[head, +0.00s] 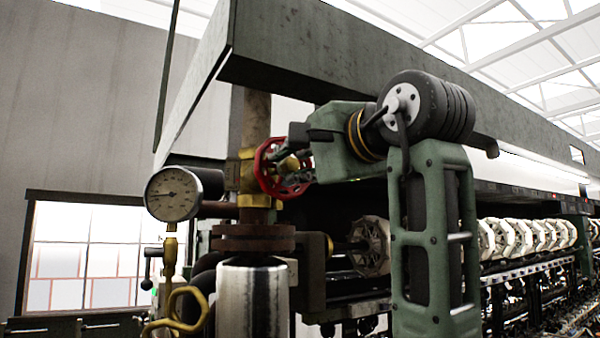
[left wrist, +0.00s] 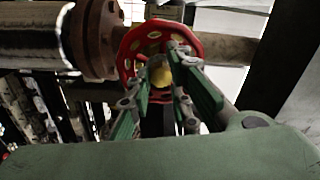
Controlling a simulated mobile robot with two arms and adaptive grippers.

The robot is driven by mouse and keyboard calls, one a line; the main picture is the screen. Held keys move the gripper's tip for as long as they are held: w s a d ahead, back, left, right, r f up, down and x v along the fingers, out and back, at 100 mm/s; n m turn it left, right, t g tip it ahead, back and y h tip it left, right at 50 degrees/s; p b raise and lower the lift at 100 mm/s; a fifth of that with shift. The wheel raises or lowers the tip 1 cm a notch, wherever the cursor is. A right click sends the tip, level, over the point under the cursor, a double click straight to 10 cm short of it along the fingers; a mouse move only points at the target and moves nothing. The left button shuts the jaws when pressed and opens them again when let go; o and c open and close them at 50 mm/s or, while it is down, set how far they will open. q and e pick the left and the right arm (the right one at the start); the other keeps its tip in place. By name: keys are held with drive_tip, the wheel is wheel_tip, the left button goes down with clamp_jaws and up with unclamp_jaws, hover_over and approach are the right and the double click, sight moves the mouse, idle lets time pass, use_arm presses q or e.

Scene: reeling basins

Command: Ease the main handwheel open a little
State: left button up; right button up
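The main handwheel (head: 268,168) is a red spoked wheel on a brass valve (head: 247,178) on the vertical pipe in the head view. In the left wrist view the handwheel (left wrist: 130,50) faces me, with a yellow hub (left wrist: 160,74) at its middle. My left gripper (head: 290,172) is at the wheel's face, its arm reaching in from the right. In the left wrist view its green-padded fingers (left wrist: 163,88) are spread, with the hub visible between them. I cannot tell whether the fingertips touch the wheel. My right gripper is not in view.
A round pressure gauge (head: 172,193) stands left of the valve. A yellow looped handle (head: 180,308) is below it. A flanged steel cylinder (head: 252,300) is under the valve. A large dark beam (head: 310,55) runs overhead. A row of pale reels (head: 525,237) extends to the right.

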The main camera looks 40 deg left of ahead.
use_arm(q)
drive_tip(key=o, duration=0.5)
drive_tip(key=shift+s+r, duration=0.15)
drive_tip(key=shift+s, duration=0.05)
drive_tip(key=shift+o, duration=0.4)
drive_tip(key=shift+s, duration=0.15)
drive_tip(key=shift+d, duration=0.15)
drive_tip(key=shift+d, duration=0.35)
drive_tip(key=v, duration=0.6)
